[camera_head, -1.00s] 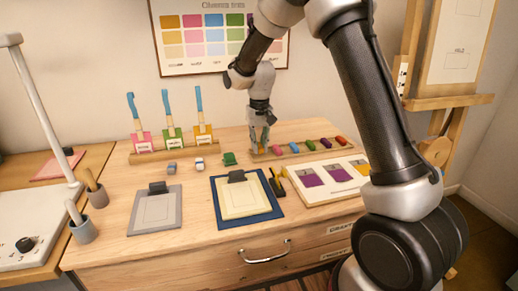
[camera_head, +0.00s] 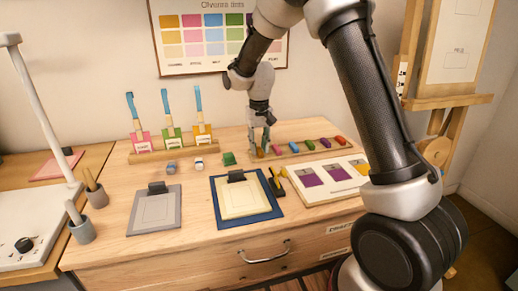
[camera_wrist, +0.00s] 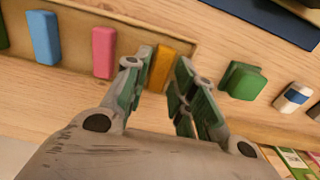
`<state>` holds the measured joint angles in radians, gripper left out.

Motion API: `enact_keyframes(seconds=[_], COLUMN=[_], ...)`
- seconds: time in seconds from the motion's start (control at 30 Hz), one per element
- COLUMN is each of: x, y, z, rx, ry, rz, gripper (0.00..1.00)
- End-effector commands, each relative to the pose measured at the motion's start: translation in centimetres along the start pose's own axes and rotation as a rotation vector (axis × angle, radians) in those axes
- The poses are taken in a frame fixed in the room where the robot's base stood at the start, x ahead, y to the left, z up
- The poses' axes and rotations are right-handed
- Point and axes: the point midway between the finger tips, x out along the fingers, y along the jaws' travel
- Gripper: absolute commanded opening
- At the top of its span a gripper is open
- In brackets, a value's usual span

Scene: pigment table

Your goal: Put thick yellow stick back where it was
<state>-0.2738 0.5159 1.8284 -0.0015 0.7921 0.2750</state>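The thick yellow stick (camera_wrist: 161,68) lies at the end of the wooden stick tray (camera_wrist: 125,14), beside the pink stick (camera_wrist: 103,52). My gripper (camera_wrist: 164,56) is over it, with one finger on each side and narrow gaps showing between fingers and stick. The fingers look open. In the head view, my gripper (camera_head: 262,148) points down at the left end of the tray (camera_head: 290,154); there the stick is mostly hidden by the fingers.
A green block (camera_head: 229,158) and a white-and-blue eraser (camera_head: 199,163) lie just left of my gripper. Several coloured sticks fill the tray to the right. A clipboard on a blue board (camera_head: 270,212) and a brush rack (camera_head: 172,151) are close by.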

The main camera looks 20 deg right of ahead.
Motion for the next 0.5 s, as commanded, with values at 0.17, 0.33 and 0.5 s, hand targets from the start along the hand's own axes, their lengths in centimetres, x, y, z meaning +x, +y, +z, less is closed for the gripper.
enact_keyframes(seconds=[0.17,0.33,0.5], x=[-4.1,-7.8,-10.0], y=[0.0,0.0,0.0], z=[-0.1,-0.1,0.0], rx=[0.000,0.000,0.000], ry=[0.005,0.004,0.002], rz=[-0.001,-0.001,-0.001], gripper=[0.26,0.26,0.26])
